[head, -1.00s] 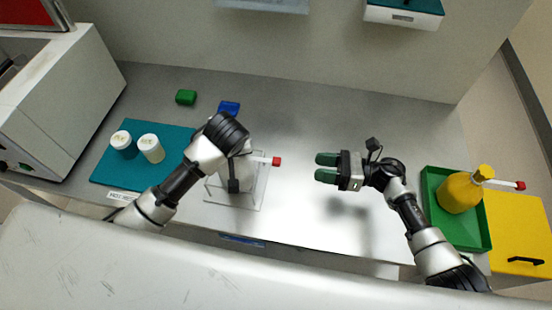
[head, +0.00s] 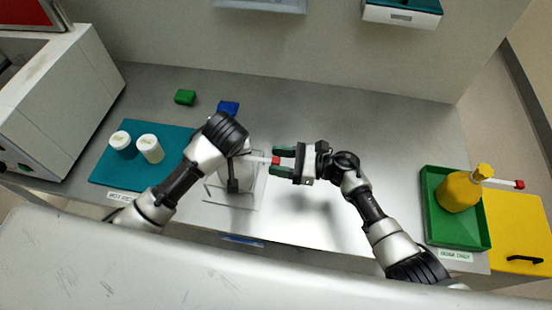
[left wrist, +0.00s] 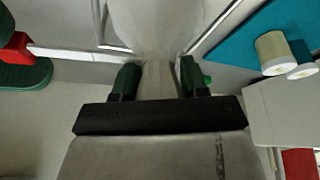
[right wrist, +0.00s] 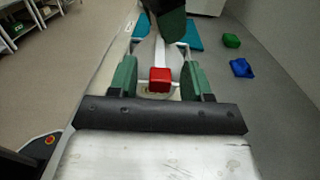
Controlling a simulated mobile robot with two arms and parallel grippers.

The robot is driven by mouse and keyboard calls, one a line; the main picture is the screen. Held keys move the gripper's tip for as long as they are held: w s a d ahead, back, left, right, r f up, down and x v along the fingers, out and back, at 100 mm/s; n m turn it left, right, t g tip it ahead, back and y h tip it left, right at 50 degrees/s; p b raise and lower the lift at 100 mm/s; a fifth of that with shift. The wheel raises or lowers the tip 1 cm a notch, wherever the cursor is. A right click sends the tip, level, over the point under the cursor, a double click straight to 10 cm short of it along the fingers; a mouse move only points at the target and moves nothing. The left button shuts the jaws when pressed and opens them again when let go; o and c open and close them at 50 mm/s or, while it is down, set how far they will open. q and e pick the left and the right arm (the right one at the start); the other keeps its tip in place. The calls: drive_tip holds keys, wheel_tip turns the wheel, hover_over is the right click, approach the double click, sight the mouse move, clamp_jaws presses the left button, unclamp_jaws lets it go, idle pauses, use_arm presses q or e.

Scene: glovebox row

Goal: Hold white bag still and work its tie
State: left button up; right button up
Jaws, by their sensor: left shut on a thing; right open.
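The white bag (head: 236,172) sits in a clear stand (head: 262,190), mostly hidden behind my left arm in the head view. It also shows in the left wrist view (left wrist: 155,25), where my left gripper (left wrist: 160,80) is shut on its neck. A white tie strip with a red end (head: 275,160) sticks out to the right from the neck. My right gripper (head: 283,162) is open, its fingers on either side of the red end. The right wrist view shows the red end (right wrist: 160,79) between the two green fingers, with gaps at both sides.
A teal mat (head: 110,178) with two white-lidded jars (head: 150,148) lies at the left. A green block (head: 185,97) and a blue block (head: 229,108) lie behind. A green tray (head: 477,240) with a tied yellow bag (head: 458,194) stands at the right.

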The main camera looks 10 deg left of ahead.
sight(272, 161)
drive_tip(key=shift+a, duration=0.45)
drive_tip(key=shift+c, duration=0.3)
clamp_jaws()
drive_tip(key=shift+s+a, duration=0.15)
drive_tip(key=shift+a, duration=0.85)
drive_tip(key=shift+s+a, duration=0.1)
drive_tip(key=shift+a, duration=0.85)
drive_tip(key=shift+o, duration=0.3)
unclamp_jaws()
drive_tip(key=shift+w+d, duration=0.1)
drive_tip(key=d, duration=1.2)
drive_tip(key=shift+w, duration=0.1)
